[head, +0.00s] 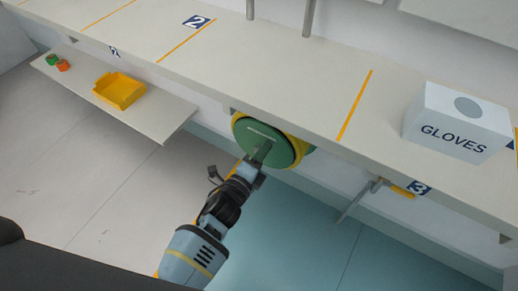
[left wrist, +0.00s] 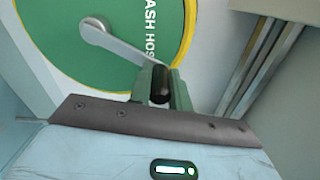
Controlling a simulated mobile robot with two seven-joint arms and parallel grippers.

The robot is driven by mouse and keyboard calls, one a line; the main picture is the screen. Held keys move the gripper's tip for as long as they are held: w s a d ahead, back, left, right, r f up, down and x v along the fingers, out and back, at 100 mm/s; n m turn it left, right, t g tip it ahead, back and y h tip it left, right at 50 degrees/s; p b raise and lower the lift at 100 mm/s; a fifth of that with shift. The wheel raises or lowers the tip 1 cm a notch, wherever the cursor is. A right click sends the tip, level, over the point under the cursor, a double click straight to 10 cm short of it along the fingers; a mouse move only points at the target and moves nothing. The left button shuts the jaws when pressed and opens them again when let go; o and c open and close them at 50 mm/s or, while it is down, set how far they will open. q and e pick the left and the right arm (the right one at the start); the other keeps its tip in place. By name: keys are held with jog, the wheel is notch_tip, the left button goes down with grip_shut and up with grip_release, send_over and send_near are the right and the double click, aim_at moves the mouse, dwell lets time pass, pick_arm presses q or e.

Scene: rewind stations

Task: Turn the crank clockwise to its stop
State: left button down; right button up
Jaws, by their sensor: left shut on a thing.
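The hose reel (head: 262,142) is a green disc with a yellow rim, mounted under the front edge of the counter. In the left wrist view the reel (left wrist: 60,50) shows white lettering, partly cut off, and a grey crank arm (left wrist: 115,43) runs from its hub. My left gripper (head: 262,153) is in front of the disc. In the left wrist view its green fingers (left wrist: 160,88) are shut on the dark crank handle (left wrist: 160,80) at the outer end of the arm. My right gripper is not in view.
The counter (head: 290,95) runs above the reel, with a white gloves box (head: 458,125) at right. A metal bracket with a yellow grip (head: 403,192) hangs below the counter near sign 3. At left, a lower shelf (head: 165,110) holds a yellow tray (head: 120,103). The floor below is clear.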

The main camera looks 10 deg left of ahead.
pick_arm(q)
jog(key=shift+s+d+f+m, duration=0.1)
jog(key=shift+d+f+m, duration=0.05)
jog(key=shift+d+m, duration=0.15)
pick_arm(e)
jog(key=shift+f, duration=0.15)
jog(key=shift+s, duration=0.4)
pick_arm(q)
jog(key=c, duration=1.3)
grip_release()
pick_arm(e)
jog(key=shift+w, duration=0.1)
pick_arm(q)
jog(key=shift+s+a, duration=0.15)
jog(key=shift+s, duration=0.05)
jog(key=p+v, duration=0.1)
jog(key=v, duration=0.6)
jog(key=shift+s, duration=0.2)
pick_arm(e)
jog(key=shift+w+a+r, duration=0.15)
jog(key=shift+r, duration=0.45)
